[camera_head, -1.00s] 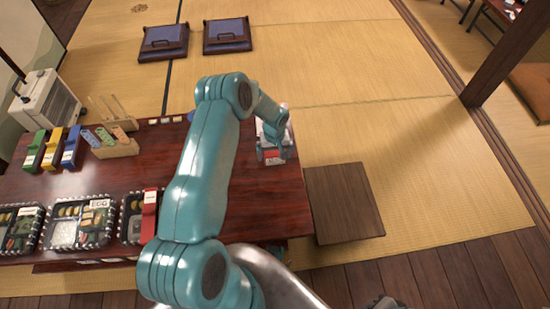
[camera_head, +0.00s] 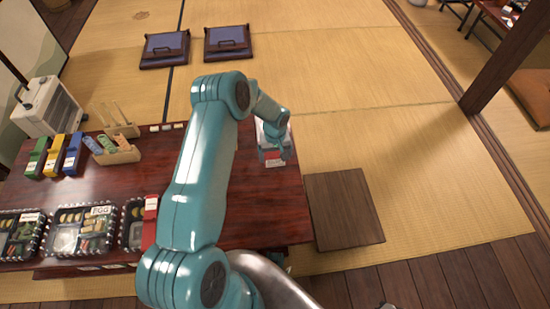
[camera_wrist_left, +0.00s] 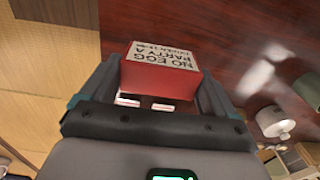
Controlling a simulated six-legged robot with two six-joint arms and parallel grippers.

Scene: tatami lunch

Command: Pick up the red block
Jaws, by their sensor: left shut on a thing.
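The red block (camera_wrist_left: 158,82) has a white label reading "NO EGG PARTY A" and sits between the two fingers of my left gripper (camera_wrist_left: 155,88) in the left wrist view. The gripper is shut on it. In the head view, my left gripper (camera_head: 272,152) is at the right end of the dark red table (camera_head: 220,205). A small part of the red block (camera_head: 275,162) shows below its fingers, low over or on the tabletop; I cannot tell if it touches. My right gripper is not in view.
Bento trays (camera_head: 68,238) line the table's near left edge, with a red holder (camera_head: 150,218) by them. Green, yellow and blue holders (camera_head: 55,155) and a wooden rack (camera_head: 118,152) stand farther back. A brown low stool (camera_head: 343,208) is right of the table.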

